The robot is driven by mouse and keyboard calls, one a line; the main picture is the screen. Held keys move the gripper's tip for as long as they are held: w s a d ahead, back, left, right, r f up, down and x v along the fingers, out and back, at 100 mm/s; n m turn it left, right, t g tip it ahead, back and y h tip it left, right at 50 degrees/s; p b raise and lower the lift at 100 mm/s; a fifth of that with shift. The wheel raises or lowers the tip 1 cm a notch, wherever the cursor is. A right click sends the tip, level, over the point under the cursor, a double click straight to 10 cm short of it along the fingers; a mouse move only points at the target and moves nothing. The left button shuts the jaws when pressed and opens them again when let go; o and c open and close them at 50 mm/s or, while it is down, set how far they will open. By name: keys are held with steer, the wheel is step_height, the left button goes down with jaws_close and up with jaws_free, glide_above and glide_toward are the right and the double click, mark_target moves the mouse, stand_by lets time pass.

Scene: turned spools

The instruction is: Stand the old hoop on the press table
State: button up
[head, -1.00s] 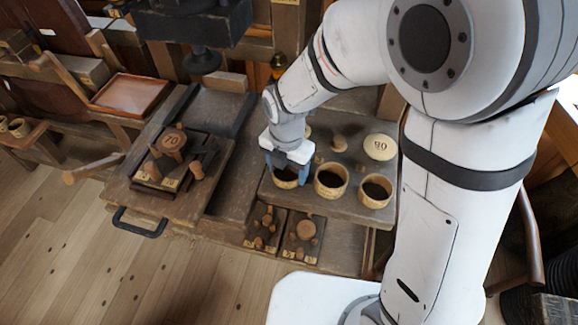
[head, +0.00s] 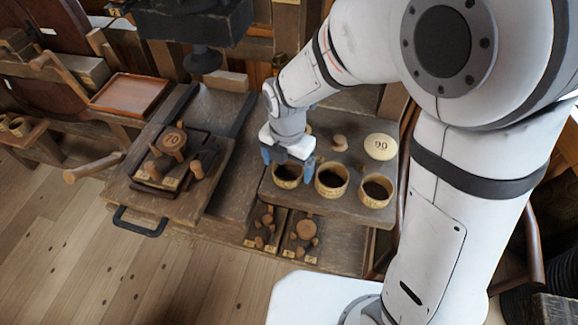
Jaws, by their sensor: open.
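Three pale, ring-like hoops with dark middles stand in a row along the front of the right bench: a left one (head: 288,184), a middle one (head: 331,191) and a right one (head: 375,201). I cannot tell from their markings which is the old one. My gripper (head: 287,167) is open and empty, its blue fingers apart above and to either side of the left hoop. The gripper hides part of that hoop's far rim. The dark press (head: 202,58) hangs at the upper middle, above a bare grey table surface (head: 215,108).
A pale disc (head: 380,147) and a small wooden knob (head: 339,143) lie behind the hoops. A board with a brown piece marked 70 (head: 172,139) is at left. Small turned pieces sit in trays (head: 284,243) below. A reddish tray (head: 131,95) is at upper left.

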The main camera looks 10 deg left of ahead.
step_height(320, 180, up, 11)
steer(key=s+d+r+m+t, duration=0.1)
steer(key=s+d+m, duration=0.2)
steer(key=d+m, duration=0.9)
steer(key=s+d+r+m+t, duration=0.1)
steer(key=s+d+m, duration=0.3)
steer(key=d+m, duration=0.7)
steer(key=shift+s+d+r+m+t, duration=0.2)
steer(key=shift+d+m+t, duration=0.25)
steer(key=shift+m, duration=4.15)
steer(key=shift+c, duration=0.2)
